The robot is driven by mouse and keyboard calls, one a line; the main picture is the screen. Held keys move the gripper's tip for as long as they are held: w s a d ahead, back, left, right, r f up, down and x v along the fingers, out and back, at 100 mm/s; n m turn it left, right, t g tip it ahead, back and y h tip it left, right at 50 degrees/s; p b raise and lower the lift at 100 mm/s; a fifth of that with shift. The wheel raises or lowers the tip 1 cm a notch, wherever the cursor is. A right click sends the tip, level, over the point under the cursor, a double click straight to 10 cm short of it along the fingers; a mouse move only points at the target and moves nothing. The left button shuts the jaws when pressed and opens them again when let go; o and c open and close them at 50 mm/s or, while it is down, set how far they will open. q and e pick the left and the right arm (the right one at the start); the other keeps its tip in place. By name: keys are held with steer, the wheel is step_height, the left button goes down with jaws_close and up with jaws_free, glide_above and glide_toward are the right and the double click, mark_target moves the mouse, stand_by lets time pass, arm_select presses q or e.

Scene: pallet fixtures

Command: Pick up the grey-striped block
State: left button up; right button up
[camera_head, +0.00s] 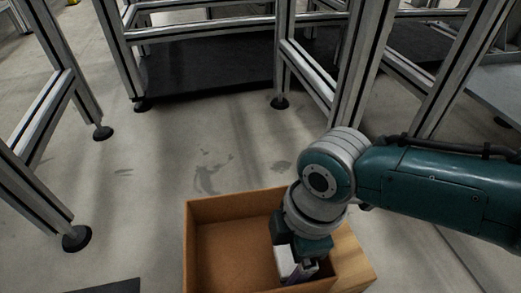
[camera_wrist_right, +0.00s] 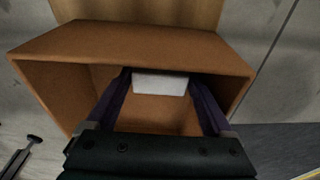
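A small whitish block (camera_head: 284,262) is inside an open brown box, near its right side. In the right wrist view its pale face (camera_wrist_right: 160,84) shows between my fingertips; I see no clear stripes on it. My right gripper (camera_head: 298,268) points down into the box at the block. Its dark purple fingers (camera_wrist_right: 160,90) lie on either side of the block, very close to it. I cannot tell whether they press on it. The block's lower part is hidden. My left gripper is not in view.
The brown box (camera_head: 232,195) has walls around the block and my fingers; its left part looks empty. A lighter wooden surface (camera_head: 352,257) shows beside its right wall. Metal frames (camera_head: 205,30) with black feet stand behind and at the left. The grey floor between is clear.

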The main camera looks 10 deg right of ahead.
steer(key=c, duration=1)
steer(key=shift+r, duration=0.1)
